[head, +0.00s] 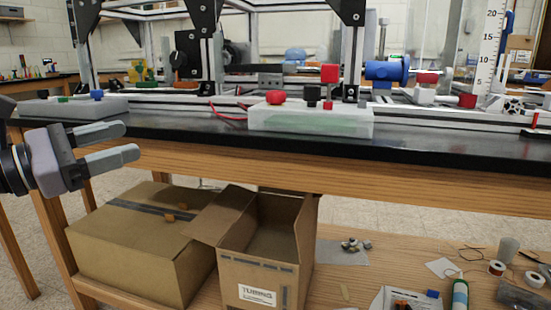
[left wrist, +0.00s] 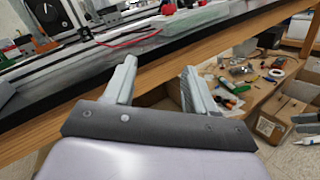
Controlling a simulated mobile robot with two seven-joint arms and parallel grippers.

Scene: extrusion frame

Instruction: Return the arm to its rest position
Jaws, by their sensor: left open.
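My left gripper (head: 118,146) comes in from the left in the head view, in front of the bench's front edge and above a closed cardboard box. Its two grey fingers are apart with nothing between them. The left wrist view shows the same gripper (left wrist: 158,85) open and empty, pointing at the wooden bench edge and the lower shelf. The bench (head: 420,148) has a black top and a wooden front rail.
An extrusion frame (head: 356,60) stands on the bench. A pale block with red and black knobs (head: 310,120) sits near the front edge. Below are a closed box (head: 130,240), an open box labelled TUBING (head: 262,275) and a shelf (head: 400,265) with small clutter on its right.

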